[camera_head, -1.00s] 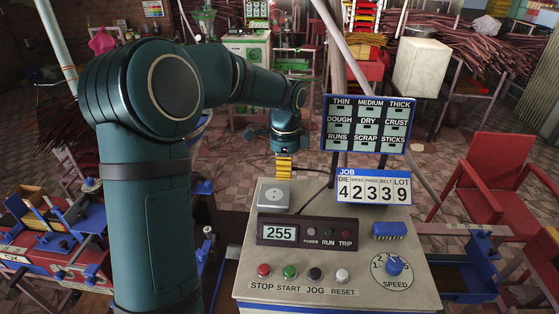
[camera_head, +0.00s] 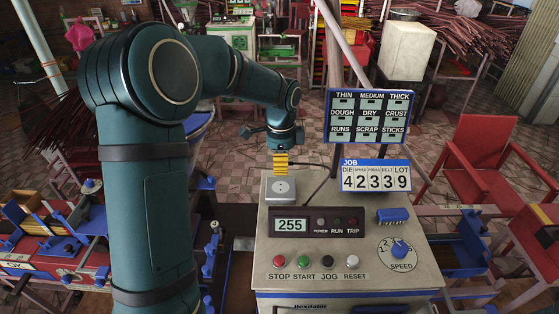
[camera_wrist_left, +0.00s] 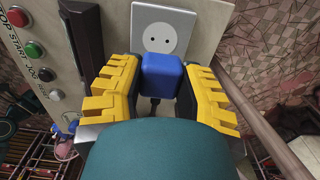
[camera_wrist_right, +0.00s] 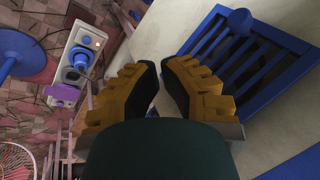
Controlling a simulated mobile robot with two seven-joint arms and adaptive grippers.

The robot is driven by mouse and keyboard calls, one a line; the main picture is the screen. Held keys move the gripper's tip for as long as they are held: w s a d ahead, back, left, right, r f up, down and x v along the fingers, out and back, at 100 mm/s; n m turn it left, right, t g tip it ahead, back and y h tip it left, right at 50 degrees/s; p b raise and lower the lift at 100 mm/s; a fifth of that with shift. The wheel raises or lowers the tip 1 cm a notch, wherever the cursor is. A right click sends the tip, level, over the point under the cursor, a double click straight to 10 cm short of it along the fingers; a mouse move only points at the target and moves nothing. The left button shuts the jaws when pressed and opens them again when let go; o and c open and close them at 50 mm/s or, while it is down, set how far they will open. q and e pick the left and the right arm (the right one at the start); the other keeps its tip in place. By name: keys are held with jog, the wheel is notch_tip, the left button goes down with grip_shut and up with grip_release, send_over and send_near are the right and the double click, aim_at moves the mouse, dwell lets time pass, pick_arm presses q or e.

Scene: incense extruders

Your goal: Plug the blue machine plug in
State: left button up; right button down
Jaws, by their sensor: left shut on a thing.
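The blue plug (camera_wrist_left: 161,76) is between the yellow fingers of my left gripper (camera_wrist_left: 160,80), with a dark cord below it. The white socket with two holes (camera_wrist_left: 160,32) is just beyond the plug in the left wrist view. A gap shows between plug and socket there. In the head view my left gripper (camera_head: 280,163) points down at the far edge of the socket (camera_head: 281,190), on the back left of the control panel. The plug is not clearly visible there, and its prongs are hidden. My right gripper (camera_wrist_right: 153,75) is open and empty, and shows only in the right wrist view.
The panel (camera_head: 415,280) carries a display (camera_head: 291,225), several buttons and a blue speed knob (camera_head: 400,250). A job sign (camera_head: 375,175) and a label board (camera_head: 371,116) stand right of the socket. A blue slatted rack (camera_wrist_right: 245,60) is near my right gripper.

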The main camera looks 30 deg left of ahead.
aim_at(281, 187)
pick_arm(q)
jog(key=shift+f, duration=0.1)
jog(key=shift+f+b, duration=2.3)
jog(key=shift+f, duration=0.55)
jog(key=shift+p, duration=0.35)
jog(key=shift+f+b, duration=0.4)
jog(key=shift+f, duration=0.15)
dwell(0.6)
jog(key=o, duration=1.1)
jog(key=shift+c, duration=0.2)
